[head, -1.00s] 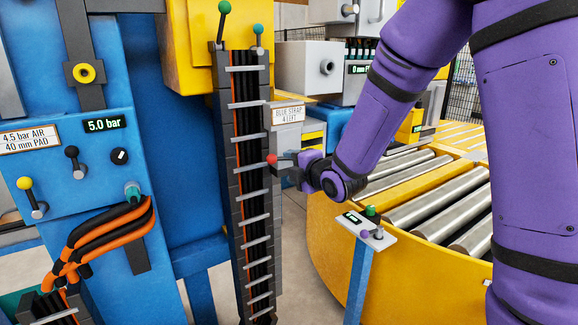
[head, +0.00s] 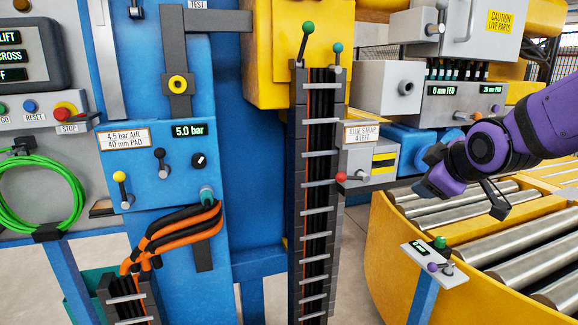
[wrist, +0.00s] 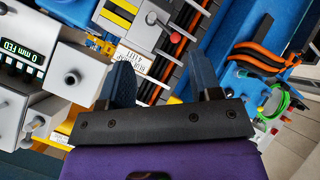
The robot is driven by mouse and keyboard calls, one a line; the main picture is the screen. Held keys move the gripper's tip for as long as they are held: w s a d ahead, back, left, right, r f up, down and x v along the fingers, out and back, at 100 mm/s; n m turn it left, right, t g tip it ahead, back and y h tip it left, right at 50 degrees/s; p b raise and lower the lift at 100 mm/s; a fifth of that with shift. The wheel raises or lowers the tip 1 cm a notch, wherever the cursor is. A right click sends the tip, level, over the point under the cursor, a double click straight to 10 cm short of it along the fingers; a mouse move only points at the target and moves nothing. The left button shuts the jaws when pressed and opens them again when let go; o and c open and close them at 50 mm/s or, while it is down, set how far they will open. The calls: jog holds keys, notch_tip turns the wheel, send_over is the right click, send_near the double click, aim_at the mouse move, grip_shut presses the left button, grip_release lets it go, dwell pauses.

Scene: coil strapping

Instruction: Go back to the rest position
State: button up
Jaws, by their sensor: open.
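My gripper (head: 462,188) is at the right of the head view, on the purple arm, above the roller conveyor. In the wrist view my gripper (wrist: 163,66) shows its two dark fingers spread apart, with nothing between them. The red-knobbed lever (head: 341,177) sticks out of the grey box beside the cable chain, left of my gripper and apart from it. The same red knob shows in the wrist view (wrist: 175,37), beyond the fingers.
The yellow conveyor (head: 392,240) with steel rollers lies below my gripper. A small post panel (head: 434,263) stands before it. The blue pneumatic panel (head: 140,190) and cable chain (head: 318,220) stand to the left. A grey feeder box (head: 388,88) is behind.

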jog(key=s+d+r+m+g, duration=0.1)
jog(key=s+m, duration=0.4)
jog(key=s, duration=0.6)
jog(key=s+d+r+m+g, duration=0.1)
jog(key=s+m+g, duration=0.3)
jog(key=s, duration=0.7)
jog(key=shift+d+m+h, duration=0.3)
jog(key=shift+m+h, duration=0.1)
jog(key=shift+m, duration=0.2)
